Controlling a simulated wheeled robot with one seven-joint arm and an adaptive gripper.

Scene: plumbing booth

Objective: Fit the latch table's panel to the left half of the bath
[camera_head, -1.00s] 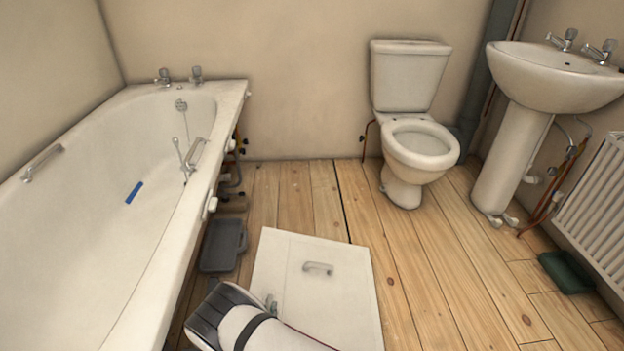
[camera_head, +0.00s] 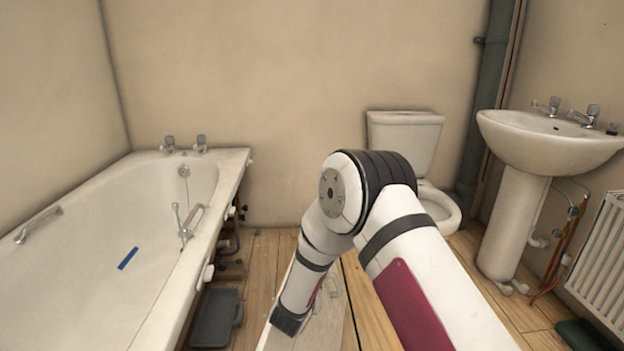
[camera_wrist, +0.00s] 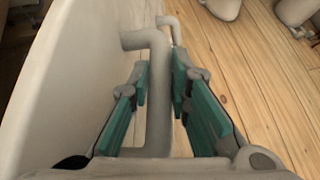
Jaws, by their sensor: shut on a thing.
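The white panel (camera_head: 335,330) shows low in the middle of the head view as a narrow strip, mostly hidden behind my arm. In the wrist view the panel (camera_wrist: 75,70) is a pale face on the left, seen at a steep angle. My gripper (camera_wrist: 160,78) has its green pads shut around the panel's grey bar handle (camera_wrist: 157,115). The bath (camera_head: 100,255) stands along the left wall. Its near long side is open below the rim, with pipes (camera_head: 232,225) showing at the far end.
A dark grey tray (camera_head: 215,318) lies on the floor beside the bath. The toilet (camera_head: 405,140), basin (camera_head: 545,140) and radiator (camera_head: 603,250) stand at the back and right. A dark green object (camera_head: 582,335) lies near the radiator. Wooden floor (camera_head: 265,265) is bare between bath and toilet.

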